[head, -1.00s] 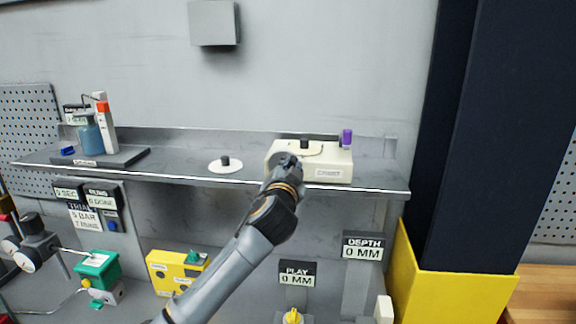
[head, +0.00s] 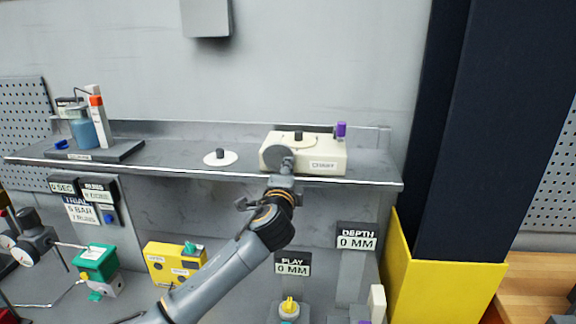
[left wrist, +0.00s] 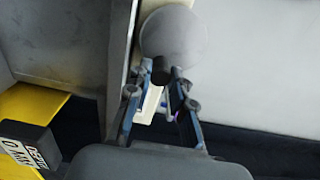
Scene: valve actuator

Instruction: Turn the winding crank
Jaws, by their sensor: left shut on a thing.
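A cream box (head: 327,157) with a small label on its front stands on the shelf. A flat black knob (head: 298,135) is on its top. A grey round disc (head: 278,157) overlaps the box's left front; I cannot tell whether it is attached. The left wrist view shows this disc (left wrist: 173,32) with a short dark knob (left wrist: 165,72) sticking out. My left gripper (head: 285,168) is shut on that knob; its fingertips (left wrist: 162,70) lie on either side of it. The fingers are small and partly hidden in the head view. My right gripper is not in view.
A purple knob (head: 341,129) stands at the box's right back. A white disc with a black knob (head: 220,158) lies left on the shelf (head: 180,155). A blue bottle (head: 84,132) stands farther left. A yellow-based dark column (head: 440,250) is at right.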

